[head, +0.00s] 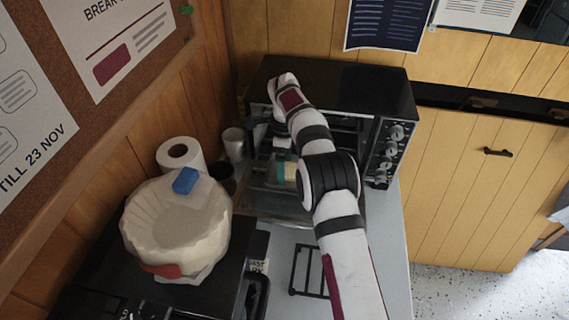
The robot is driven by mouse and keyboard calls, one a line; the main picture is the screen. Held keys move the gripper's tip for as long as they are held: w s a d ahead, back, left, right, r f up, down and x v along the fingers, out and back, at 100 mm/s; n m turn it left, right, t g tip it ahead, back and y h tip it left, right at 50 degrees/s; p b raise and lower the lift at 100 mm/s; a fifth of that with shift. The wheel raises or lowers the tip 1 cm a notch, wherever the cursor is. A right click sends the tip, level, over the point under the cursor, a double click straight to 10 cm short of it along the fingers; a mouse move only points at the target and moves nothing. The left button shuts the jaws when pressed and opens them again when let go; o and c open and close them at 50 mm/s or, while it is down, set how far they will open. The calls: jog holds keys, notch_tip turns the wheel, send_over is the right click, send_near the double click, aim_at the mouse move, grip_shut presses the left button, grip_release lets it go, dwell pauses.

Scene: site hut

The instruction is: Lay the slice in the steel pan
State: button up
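My gripper (282,144) is at the mouth of a black mini oven (350,85), with my arm coming over from the front right. Its fingers are small and dark here, and I cannot tell whether they are apart or closed. Just below it is a small cream and teal item (287,172), partly hidden by my arm; I cannot tell whether it is the slice or whether it touches the gripper. I cannot make out a steel pan for certain; the oven's inside is mostly hidden by my arm.
The oven's glass door (268,205) is folded down. Left of it stand a metal cup (233,143), a dark cup (222,176) and a paper roll (180,156). A black wire rack (309,268) lies on the counter.

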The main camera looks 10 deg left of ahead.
notch_tip(320, 180, up, 8)
jog(key=shift+f, duration=0.1)
jog(key=s+d+r+n+y, duration=0.1)
jog(key=s+d+r+n, duration=0.2)
jog(key=s+d+r, duration=0.4)
jog(key=s+d+r+n, duration=0.4)
jog(key=s+d, duration=0.1)
jog(key=s, duration=0.5)
jog(key=s+d+f+n, duration=0.2)
jog(key=s+f, duration=0.1)
jog(key=s, duration=0.8)
jog(key=s+d+f+n, duration=0.2)
jog(key=s+f+n, duration=0.1)
jog(key=s, duration=0.8)
jog(key=shift+s+f+n+y, duration=0.3)
jog(key=shift+f+y, duration=0.1)
jog(key=shift+f, duration=0.1)
jog(key=shift+d, duration=0.1)
jog(key=shift+w, duration=0.1)
